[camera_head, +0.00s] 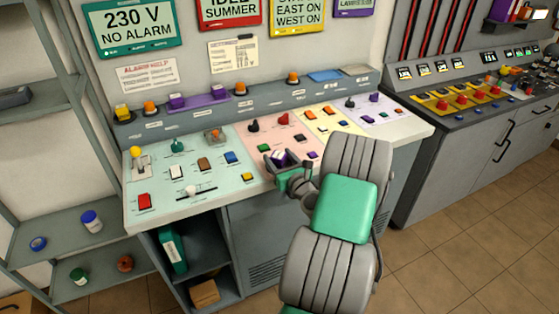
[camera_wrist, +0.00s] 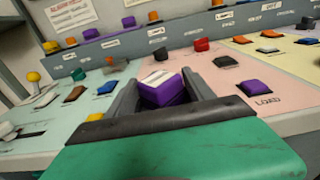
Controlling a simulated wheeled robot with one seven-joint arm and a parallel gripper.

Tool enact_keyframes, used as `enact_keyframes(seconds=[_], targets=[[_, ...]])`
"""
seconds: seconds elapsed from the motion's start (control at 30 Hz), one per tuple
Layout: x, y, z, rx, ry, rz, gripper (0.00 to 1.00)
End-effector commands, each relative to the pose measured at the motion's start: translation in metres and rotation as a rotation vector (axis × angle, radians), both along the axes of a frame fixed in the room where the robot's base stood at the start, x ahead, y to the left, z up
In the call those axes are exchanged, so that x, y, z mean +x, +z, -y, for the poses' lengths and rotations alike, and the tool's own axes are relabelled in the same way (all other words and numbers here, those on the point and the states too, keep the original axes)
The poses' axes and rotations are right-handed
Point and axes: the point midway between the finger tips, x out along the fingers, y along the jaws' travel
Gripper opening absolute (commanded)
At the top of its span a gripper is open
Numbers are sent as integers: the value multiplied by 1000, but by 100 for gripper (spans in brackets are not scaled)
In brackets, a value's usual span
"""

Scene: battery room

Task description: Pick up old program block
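A purple block (camera_wrist: 161,92) with a whitish label on top sits between the two fingers of my gripper (camera_wrist: 160,90) in the wrist view. One dark finger stands on each side, close to the block. I cannot tell whether both fingers press on it. In the head view my gripper (camera_head: 283,162) is low over the front middle of the console, and the block (camera_head: 279,155) shows between its fingers, partly covered. What is under the block is hidden. Two other purple blocks (camera_head: 177,101) (camera_head: 217,92) stand on the console's rear ledge.
The sloped console (camera_head: 140,214) carries many buttons and knobs around my gripper, including a black knob (camera_head: 253,126), a red knob (camera_head: 283,119) and a purple button (camera_wrist: 254,87). A grey shelf (camera_head: 60,223) stands left. Another control desk (camera_head: 480,130) stands right, with open floor before it.

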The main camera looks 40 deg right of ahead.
Motion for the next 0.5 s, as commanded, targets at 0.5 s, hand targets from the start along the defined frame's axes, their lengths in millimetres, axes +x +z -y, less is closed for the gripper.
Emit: enact_keyframes(seconds=[0.5], targets=[[0, 1, 0, 0, 0, 1, 18]])
